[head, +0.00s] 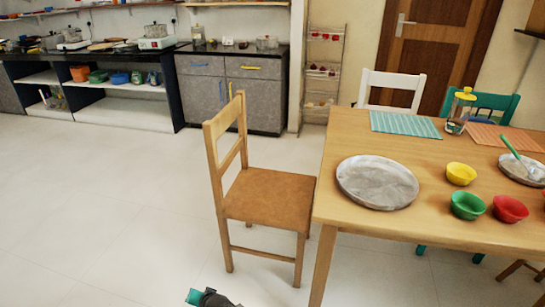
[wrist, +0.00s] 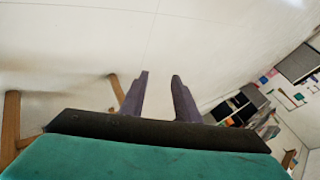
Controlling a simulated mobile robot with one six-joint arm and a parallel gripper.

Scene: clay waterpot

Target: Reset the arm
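My gripper (wrist: 160,95) shows in the wrist view with its two dark fingers apart and nothing between them. It is over bare pale floor. In the head view only a small teal and dark part of my arm shows at the bottom edge, and the fingertips cannot be made out there. No clay waterpot can be made out in either view.
A wooden chair (head: 265,193) stands left of the wooden table (head: 400,232). The table bears a round grey tray (head: 377,183), a yellow bowl (head: 461,173), a green bowl (head: 467,205) and a red bowl (head: 510,209). The tiled floor (head: 100,220) at left is clear.

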